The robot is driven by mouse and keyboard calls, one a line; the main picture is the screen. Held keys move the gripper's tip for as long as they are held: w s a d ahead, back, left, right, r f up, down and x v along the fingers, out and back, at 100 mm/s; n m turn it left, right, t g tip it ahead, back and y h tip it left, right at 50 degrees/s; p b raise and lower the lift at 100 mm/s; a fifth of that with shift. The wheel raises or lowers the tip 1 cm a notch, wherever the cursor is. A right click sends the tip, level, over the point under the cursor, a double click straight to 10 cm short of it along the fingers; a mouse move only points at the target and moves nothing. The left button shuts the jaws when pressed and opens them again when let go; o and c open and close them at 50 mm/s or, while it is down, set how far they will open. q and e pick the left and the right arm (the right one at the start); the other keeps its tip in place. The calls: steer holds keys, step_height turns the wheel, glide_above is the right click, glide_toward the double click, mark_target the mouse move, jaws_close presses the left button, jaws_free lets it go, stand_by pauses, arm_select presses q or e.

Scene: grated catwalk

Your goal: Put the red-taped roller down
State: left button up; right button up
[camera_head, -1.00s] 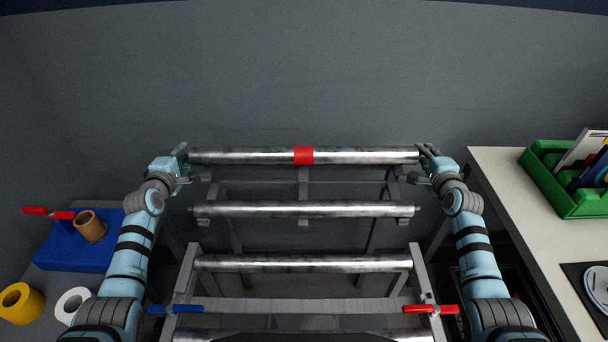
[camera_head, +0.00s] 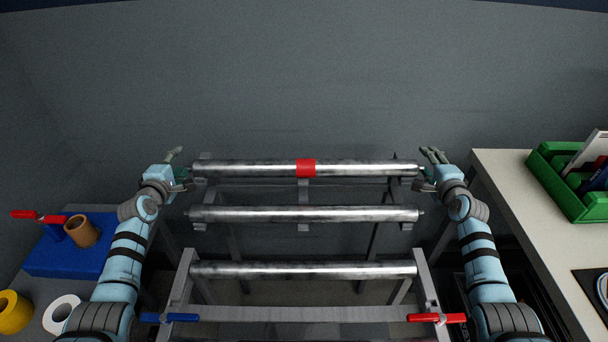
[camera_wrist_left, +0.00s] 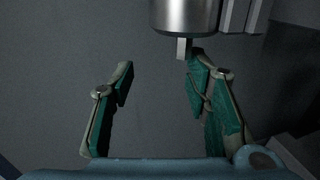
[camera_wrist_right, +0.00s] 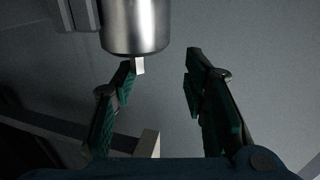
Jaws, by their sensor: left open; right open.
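The red-taped roller (camera_head: 250,169) is a long steel cylinder with a red band at its middle. It lies level across the far end of the frame, seemingly on the upright supports at both sides. My left gripper (camera_head: 178,168) is open just off its left end; the left wrist view shows the steel end (camera_wrist_left: 185,14) and its small stub by one finger. My right gripper (camera_head: 432,168) is open just off its right end; the right wrist view shows that end (camera_wrist_right: 135,25) with its stub beside one finger. Neither gripper's fingers close on the roller.
Two plain rollers lie nearer, a middle one (camera_head: 300,214) and a front one (camera_head: 300,270). Blue (camera_head: 170,317) and red (camera_head: 436,317) handles sit at the frame's front. Left are a blue block (camera_head: 60,262) and tape rolls; right, a table with a green bin (camera_head: 560,190).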

arm_select(q)
steer(key=shift+s, duration=0.1)
steer(key=v, duration=1.1)
steer(key=shift+s, duration=0.35)
arm_select(e)
steer(key=v, duration=1.2)
arm_select(q)
steer(key=shift+r, duration=0.1)
